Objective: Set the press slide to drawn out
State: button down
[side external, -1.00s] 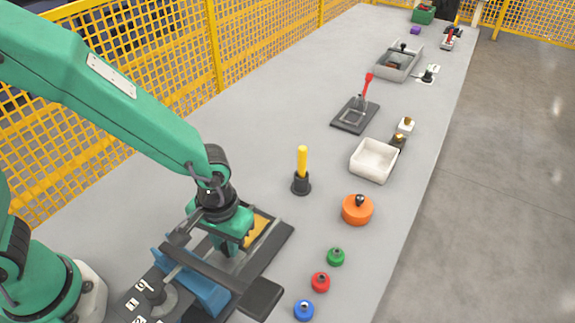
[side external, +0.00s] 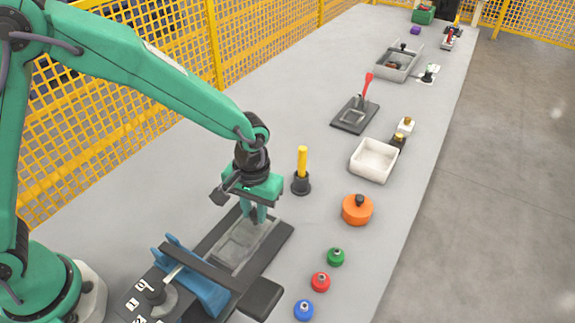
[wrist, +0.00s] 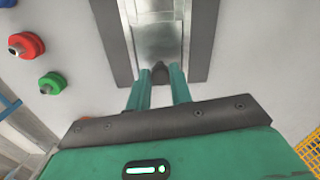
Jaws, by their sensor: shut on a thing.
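The press has a blue frame (side external: 205,290) over a dark base, at the lower middle of the side view. Its press slide (side external: 238,248) is a grey metal plate lying in the base's track, extending out from the frame toward the upper right. It also shows in the wrist view (wrist: 158,42). My gripper (side external: 255,213) is at the slide's outer end, near the far end of the track. In the wrist view my green fingers (wrist: 158,84) are shut on a dark knob (wrist: 160,70) on the slide. The fingers partly hide the knob.
A black holder with a yellow handle (side external: 302,165) stands close to the right of my gripper. Blue, red and green knobbed pieces (side external: 335,257) and an orange pot (side external: 357,210) are further right. A white bin (side external: 374,160) is beyond them.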

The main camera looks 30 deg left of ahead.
jog(key=c, duration=1.5)
grip_release()
jog(key=shift+w+r, duration=0.1)
jog(key=shift+w, duration=0.25)
jog(key=shift+o, duration=1.2)
jog(key=shift+s, duration=0.1)
jog(key=shift+r, duration=3.85)
jog(key=shift+r, duration=0.1)
